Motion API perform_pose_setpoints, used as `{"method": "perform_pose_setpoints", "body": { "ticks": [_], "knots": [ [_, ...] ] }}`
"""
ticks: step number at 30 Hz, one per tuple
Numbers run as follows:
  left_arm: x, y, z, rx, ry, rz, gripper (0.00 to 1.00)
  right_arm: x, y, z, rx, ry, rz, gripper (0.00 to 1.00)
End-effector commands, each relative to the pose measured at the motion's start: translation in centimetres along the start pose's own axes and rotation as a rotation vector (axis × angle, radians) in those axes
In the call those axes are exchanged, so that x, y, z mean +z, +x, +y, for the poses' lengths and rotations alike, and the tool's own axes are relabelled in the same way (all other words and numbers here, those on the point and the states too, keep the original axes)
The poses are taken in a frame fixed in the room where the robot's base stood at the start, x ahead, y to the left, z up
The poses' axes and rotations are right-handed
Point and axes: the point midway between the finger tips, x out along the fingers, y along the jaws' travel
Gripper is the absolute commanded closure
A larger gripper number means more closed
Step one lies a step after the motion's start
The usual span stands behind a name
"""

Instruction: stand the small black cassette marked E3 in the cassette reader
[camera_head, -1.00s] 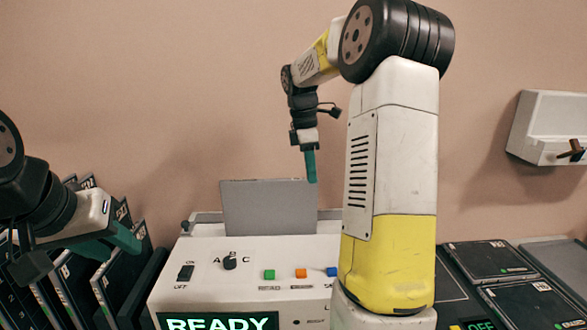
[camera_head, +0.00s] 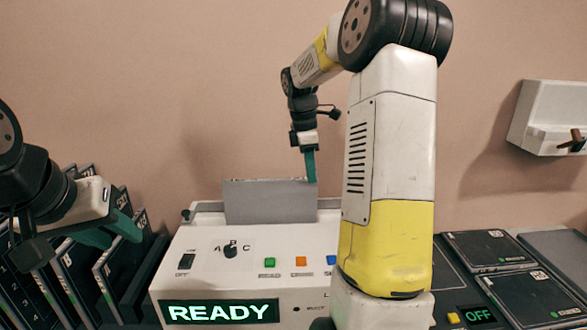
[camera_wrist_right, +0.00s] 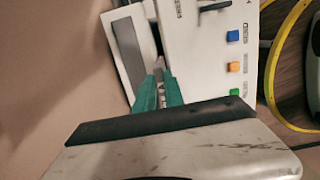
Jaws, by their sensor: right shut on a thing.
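A flat cassette (camera_head: 270,203) with a plain grey face stands upright at the back of the white cassette reader (camera_head: 205,245); its lower edge is hidden behind the reader's top. No E3 mark shows on this face. My right gripper (camera_head: 310,168) is shut on the cassette's upper right corner. In the right wrist view the teal fingers (camera_wrist_right: 158,92) close around a thin pale edge, beside the reader's grey recess. I cannot tell how deep the cassette sits. My left gripper (camera_head: 112,232) is open, fingers apart, over the rack at the left.
Several dark cassettes stand tilted in the rack (camera_head: 150,275) at the left. The reader's display (camera_head: 220,312) says READY. Dark flat cassettes (camera_head: 490,250) lie at the right by an OFF display (camera_head: 478,315). A white wall box (camera_head: 545,118) hangs at the right. My right arm hides the reader's right part.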

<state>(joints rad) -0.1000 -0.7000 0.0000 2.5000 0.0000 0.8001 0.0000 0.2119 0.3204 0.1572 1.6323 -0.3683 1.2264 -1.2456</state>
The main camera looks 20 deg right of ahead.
Motion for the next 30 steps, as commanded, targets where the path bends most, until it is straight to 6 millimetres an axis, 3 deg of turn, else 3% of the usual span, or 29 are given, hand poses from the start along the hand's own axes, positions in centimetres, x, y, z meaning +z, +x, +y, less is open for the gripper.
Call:
{"method": "perform_pose_setpoints", "body": {
  "ticks": [30],
  "knots": [
    [0.0, 0.0, 0.0, 0.0, 0.0, 0.0, 0.64, -0.4, 3.0, 0.0, 0.001, 0.001, 0.001, 1.0]
  ]
}}
